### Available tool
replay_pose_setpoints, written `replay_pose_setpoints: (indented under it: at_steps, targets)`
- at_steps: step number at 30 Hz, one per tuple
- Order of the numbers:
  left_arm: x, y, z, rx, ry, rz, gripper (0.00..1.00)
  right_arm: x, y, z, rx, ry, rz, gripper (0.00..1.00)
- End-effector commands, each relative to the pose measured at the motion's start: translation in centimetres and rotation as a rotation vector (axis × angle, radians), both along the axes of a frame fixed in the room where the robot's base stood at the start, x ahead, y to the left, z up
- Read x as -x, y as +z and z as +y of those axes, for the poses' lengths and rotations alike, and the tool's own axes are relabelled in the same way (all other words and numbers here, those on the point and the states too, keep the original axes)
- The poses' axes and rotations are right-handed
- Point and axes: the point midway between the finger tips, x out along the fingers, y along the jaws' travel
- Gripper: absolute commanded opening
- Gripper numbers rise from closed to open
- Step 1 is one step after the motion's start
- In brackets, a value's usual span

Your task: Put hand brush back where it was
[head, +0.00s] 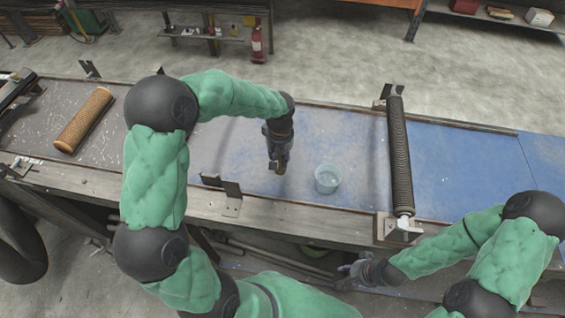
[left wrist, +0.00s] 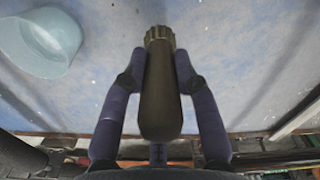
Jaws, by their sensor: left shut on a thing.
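My left gripper (head: 277,166) is above the blue part of the bench, left of the cup. It is shut on the hand brush, whose dark rounded handle (left wrist: 160,95) stands between the two fingers in the left wrist view, with a ribbed collar at its far end. In the head view only a small dark part of the brush (head: 281,168) shows at the fingertips. The bristles cannot be made out. My right gripper (head: 346,275) is low in front of the bench edge, with its fingers apart and empty.
A translucent light blue cup (head: 327,179) stands right of the left gripper; it also shows in the left wrist view (left wrist: 45,40). A dark ribbed roller (head: 399,150) crosses the bench. A tan mesh tube (head: 83,120) lies at left. Metal brackets (head: 230,193) line the front rail.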

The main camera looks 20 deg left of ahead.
Motion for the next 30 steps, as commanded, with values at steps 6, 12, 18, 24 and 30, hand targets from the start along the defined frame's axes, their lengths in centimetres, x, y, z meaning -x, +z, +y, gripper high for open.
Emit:
replay_pose_setpoints:
  at_steps: [6, 12, 18, 24, 30]
  targets:
    - [-1.3, -1.4, 0.0, 0.0, 0.0, -0.001, 0.0, 0.0, -0.1, 0.0, 0.0, 0.0, 0.0, 0.4]
    - [-1.8, -2.8, 0.0, -0.001, -0.001, 0.002, 0.0, 0.0, -0.1, 0.0, 0.0, 0.0, 0.0, 0.4]
    - [-1.8, -5.1, 0.0, -0.001, 0.001, -0.001, 0.0, 0.0, -0.2, 0.0, 0.0, 0.0, 0.0, 0.4]
    - [-1.8, -5.1, 0.0, -0.001, 0.0, -0.002, 0.0, 0.0, -0.2, 0.0, 0.0, 0.0, 0.0, 0.4]
    - [-1.8, -5.5, 0.0, -0.001, 0.0, -0.001, 0.33, 0.0, -0.6, 0.0, 0.0, 0.0, 0.0, 0.4]
